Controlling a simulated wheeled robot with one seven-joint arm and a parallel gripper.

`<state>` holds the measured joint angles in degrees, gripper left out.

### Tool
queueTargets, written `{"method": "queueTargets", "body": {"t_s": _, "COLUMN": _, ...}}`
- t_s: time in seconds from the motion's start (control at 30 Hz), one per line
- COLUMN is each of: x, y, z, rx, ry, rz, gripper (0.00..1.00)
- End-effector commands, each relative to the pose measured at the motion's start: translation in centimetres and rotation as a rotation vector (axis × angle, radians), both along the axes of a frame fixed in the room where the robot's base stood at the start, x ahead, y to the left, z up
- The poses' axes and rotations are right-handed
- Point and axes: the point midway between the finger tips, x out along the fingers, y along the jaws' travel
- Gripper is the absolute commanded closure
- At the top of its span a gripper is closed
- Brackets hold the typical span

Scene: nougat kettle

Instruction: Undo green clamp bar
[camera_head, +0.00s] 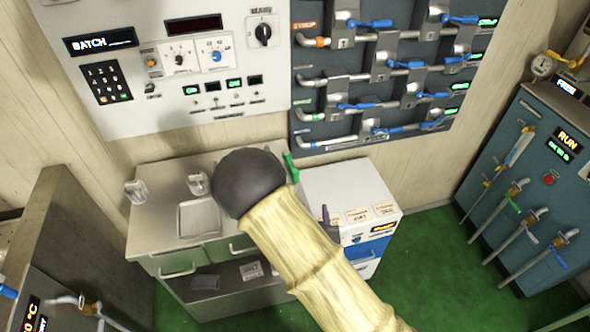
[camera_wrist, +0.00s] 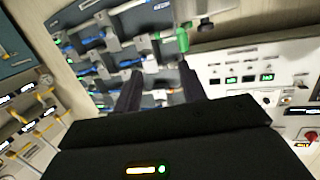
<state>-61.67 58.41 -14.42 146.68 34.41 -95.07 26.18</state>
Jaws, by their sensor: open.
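The green clamp bar (camera_head: 291,167) shows as a short upright green piece just right of the dark rounded end of my arm, below the pipe panel. Its lower part is hidden behind my arm. In the wrist view the green bar (camera_wrist: 182,40) lies just beyond my gripper's right finger. My gripper (camera_wrist: 160,68) is open, its two dark fingers apart with nothing between them. I cannot tell whether the right finger touches the bar. In the head view my arm mostly hides the gripper.
A pipe panel (camera_head: 325,92) with blue-handled valves and a white batch control panel (camera_head: 120,110) are on the wall. A metal counter (camera_head: 150,218) and a white-topped cabinet (camera_head: 335,180) stand below. A blue machine (camera_head: 500,195) stands right; green floor (camera_head: 435,265) between is clear.

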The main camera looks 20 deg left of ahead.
Motion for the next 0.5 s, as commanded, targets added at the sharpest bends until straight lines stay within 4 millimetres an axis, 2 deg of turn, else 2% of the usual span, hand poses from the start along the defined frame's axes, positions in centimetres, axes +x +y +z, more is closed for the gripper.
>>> {"method": "queueTargets", "body": {"t_s": 0.1, "x": -1.7, "y": 1.7, "z": -0.1, "rx": -0.002, "ry": -0.098, "rz": 0.081, "gripper": 0.59}}
{"method": "queueTargets", "body": {"t_s": 0.2, "x": -2.3, "y": 2.3, "z": 0.2, "rx": 0.002, "ry": -0.136, "rz": 0.109, "gripper": 0.59}}
{"method": "queueTargets", "body": {"t_s": 0.5, "x": -2.4, "y": 2.3, "z": 0.4, "rx": 0.005, "ry": -0.14, "rz": 0.111, "gripper": 0.59}}
